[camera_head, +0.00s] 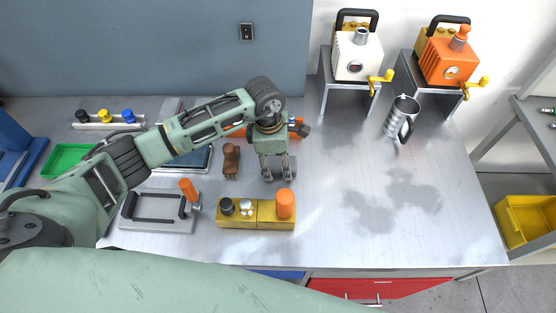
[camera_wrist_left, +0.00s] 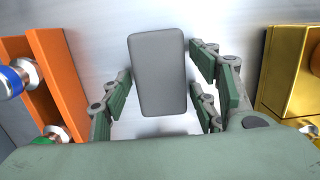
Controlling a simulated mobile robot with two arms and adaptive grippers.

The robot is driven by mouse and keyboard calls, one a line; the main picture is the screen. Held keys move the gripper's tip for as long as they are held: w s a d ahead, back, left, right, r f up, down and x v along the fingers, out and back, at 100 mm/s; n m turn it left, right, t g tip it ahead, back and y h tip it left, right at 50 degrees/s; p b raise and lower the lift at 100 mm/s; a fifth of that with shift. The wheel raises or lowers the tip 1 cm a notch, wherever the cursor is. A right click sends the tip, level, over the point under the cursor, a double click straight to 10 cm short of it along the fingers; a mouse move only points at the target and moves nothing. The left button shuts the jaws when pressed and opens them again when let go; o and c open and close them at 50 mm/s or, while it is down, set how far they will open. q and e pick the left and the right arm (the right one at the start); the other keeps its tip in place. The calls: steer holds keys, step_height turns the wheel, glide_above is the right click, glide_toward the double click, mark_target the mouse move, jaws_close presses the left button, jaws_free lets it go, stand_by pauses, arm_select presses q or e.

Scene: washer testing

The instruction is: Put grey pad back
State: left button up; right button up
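The grey pad (camera_wrist_left: 158,75) is a flat rounded rectangle. In the left wrist view it lies over the bare metal tabletop, between the fingers of my left gripper (camera_wrist_left: 160,88). The fingers are spread on both sides of it, with a narrow gap at its right edge; the left fingers come close to its left edge. In the head view my left gripper (camera_head: 278,175) points down at the middle of the table, behind the yellow block. I cannot make out the pad in the head view. My right gripper is not in view.
A yellow block (camera_head: 246,222) with knobs stands in front of the gripper, and a brown piece (camera_head: 231,160) is left of it. A grey tray with a black handle (camera_head: 156,206) is further left. A metal mug (camera_head: 401,119) stands back right. The right of the table (camera_head: 450,220) is clear.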

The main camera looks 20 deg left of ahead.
mark_target(273, 163)
arm_select(q)
steer(key=shift+o, duration=0.4)
steer(key=shift+r, duration=0.25)
steer(key=shift+w+r, duration=0.1)
steer(key=shift+r, duration=0.25)
step_height(273, 163, up, 11)
steer(key=a+b, duration=0.1)
steer(key=b, duration=0.2)
steer(key=shift+s+a, duration=0.2)
steer(key=shift+s, duration=0.1)
